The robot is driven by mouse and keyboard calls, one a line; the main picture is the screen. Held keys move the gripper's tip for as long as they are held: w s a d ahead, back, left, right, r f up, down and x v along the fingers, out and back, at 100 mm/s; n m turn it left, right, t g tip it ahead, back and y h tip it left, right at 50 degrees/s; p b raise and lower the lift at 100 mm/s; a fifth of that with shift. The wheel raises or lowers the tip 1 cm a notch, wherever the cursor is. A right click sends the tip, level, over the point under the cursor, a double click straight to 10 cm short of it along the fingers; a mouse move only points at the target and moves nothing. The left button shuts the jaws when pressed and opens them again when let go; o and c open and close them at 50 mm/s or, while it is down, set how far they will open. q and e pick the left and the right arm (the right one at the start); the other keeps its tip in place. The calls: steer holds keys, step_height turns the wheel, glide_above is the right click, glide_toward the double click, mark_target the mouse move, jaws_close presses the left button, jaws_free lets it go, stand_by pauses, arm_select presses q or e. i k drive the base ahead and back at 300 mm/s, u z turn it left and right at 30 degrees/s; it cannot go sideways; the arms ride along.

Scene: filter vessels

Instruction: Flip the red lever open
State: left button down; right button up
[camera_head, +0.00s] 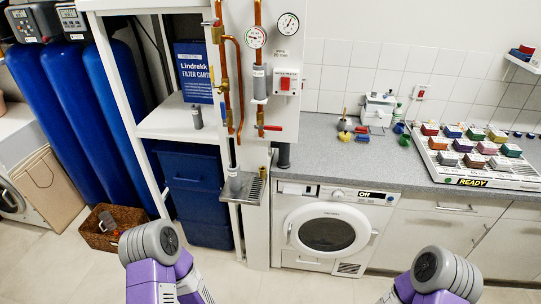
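The red lever (271,128) sticks out to the right from a valve on the right-hand vertical pipe, on the white panel in the middle of the view. It lies about level, across the pipe. Below the valve the pipe runs down toward a small metal drip tray (243,190). My purple and grey arm parts show at the bottom left and bottom right, well below and apart from the lever. No fingers of either gripper show.
Copper pipes (240,75) with blue levers run left of the red lever. Two gauges (288,24) and a red switch box (285,83) sit above it. A washer (328,230) stands right below the counter. A basket (107,225) lies on the floor at left.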

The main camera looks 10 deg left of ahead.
mark_target(258, 127)
steer(key=u, duration=0.1)
steer(key=k, duration=0.15)
steer(key=z, duration=0.5)
steer(key=i, duration=1.05)
steer(key=u, duration=0.4)
